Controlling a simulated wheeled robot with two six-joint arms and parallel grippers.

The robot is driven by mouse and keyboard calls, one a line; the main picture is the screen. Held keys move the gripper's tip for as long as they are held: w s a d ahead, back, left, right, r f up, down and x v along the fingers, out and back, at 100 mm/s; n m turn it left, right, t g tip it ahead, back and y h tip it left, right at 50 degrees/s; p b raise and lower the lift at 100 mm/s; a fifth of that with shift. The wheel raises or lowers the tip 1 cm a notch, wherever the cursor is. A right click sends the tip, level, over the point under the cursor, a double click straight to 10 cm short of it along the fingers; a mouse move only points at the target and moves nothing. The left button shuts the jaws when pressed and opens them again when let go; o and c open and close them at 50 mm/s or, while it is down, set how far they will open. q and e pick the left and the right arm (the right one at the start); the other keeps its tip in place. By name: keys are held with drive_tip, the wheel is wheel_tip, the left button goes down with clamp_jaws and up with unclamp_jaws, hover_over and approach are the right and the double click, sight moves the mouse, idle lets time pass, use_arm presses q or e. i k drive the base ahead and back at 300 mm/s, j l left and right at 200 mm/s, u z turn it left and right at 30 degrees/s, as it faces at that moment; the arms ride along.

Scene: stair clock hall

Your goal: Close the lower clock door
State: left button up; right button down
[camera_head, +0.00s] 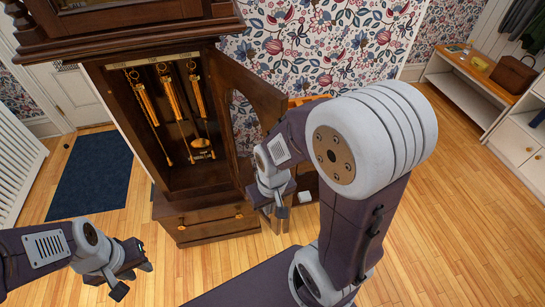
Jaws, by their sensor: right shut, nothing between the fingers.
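The tall dark wooden clock (122,112) stands against the papered wall. Its lower door (262,92), a wooden frame with a glass pane, stands open, swung out to the right of the case. Brass weights (149,104) and a pendulum (202,148) show inside. My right gripper (281,218) is shut and empty, low by the door's bottom edge. My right arm hides the door's outer lower part, and I cannot tell if the gripper touches it. My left gripper (134,281) is open and empty, in front of the clock to the lower left.
The clock's base has a small drawer (215,216). A shelf bench (470,85) with a brown bag (513,75) stands at the far right.

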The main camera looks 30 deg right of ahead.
sight(270, 104)
drive_tip(key=l+u, duration=0.2)
drive_tip(key=l, duration=0.3)
drive_tip(key=l+u, duration=0.2)
drive_tip(key=l, duration=0.3)
drive_tip(key=k+l+u, duration=0.2)
drive_tip(key=l, duration=0.3)
drive_tip(key=l+u, duration=0.2)
drive_tip(key=l, duration=0.3)
drive_tip(key=l+u, duration=0.2)
drive_tip(key=l, duration=0.2)
drive_tip(key=k+j+z, duration=0.2)
drive_tip(key=z, duration=0.25)
drive_tip(key=k+j, duration=0.05)
drive_tip(key=j, duration=0.05)
